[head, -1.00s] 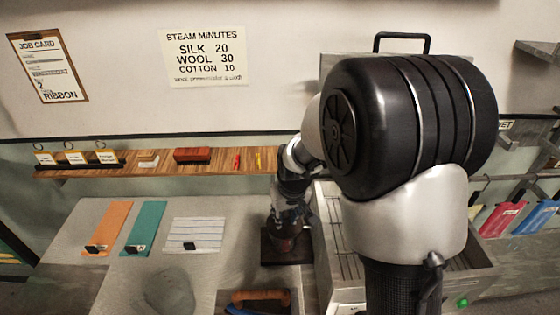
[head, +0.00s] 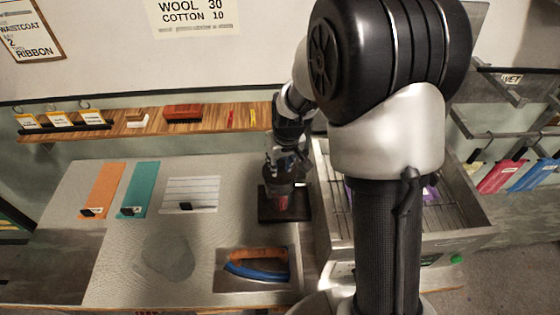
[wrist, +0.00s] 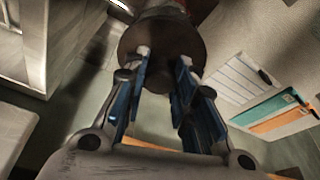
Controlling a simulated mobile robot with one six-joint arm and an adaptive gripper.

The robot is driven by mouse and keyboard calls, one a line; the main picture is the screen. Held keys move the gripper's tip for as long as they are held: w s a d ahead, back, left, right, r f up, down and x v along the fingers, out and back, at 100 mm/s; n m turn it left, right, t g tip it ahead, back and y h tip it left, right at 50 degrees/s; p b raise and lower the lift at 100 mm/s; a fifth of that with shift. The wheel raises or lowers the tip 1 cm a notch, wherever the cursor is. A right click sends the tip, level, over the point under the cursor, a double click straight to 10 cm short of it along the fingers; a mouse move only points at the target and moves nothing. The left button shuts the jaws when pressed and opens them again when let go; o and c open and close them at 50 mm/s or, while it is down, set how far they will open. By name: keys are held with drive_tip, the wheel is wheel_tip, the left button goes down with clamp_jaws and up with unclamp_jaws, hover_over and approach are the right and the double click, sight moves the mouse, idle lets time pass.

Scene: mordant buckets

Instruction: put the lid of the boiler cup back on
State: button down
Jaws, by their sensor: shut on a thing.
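The boiler cup (head: 283,202) looks like a small reddish body over a dark square plate at the back right of the worktop. Its top is hidden by my gripper and the lid. In the wrist view a reddish piece (wrist: 163,7) shows just beyond the lid. The lid (wrist: 160,36) is a dark round disc at my fingertips. My gripper (wrist: 167,64) is shut on it, its blue-padded fingers on either side of its near face. In the head view my gripper (head: 284,166) points down over the cup. I cannot tell whether lid and cup touch.
A blue and orange iron (head: 257,266) lies in a recess in front. Orange (head: 103,190), teal (head: 145,188) and striped (head: 191,194) strips lie to the left. A metal basin with a rack (head: 465,222) stands close on the right. A wooden shelf (head: 150,120) runs behind.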

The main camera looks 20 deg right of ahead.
sight(280, 170)
drive_tip(key=shift+f+b, duration=1.2)
drive_tip(key=shift+f, duration=0.55)
drive_tip(key=shift+s+f, duration=0.1)
drive_tip(key=shift+s, duration=0.05)
drive_tip(key=c, duration=1.7)
unclamp_jaws()
drive_tip(key=o, duration=0.5)
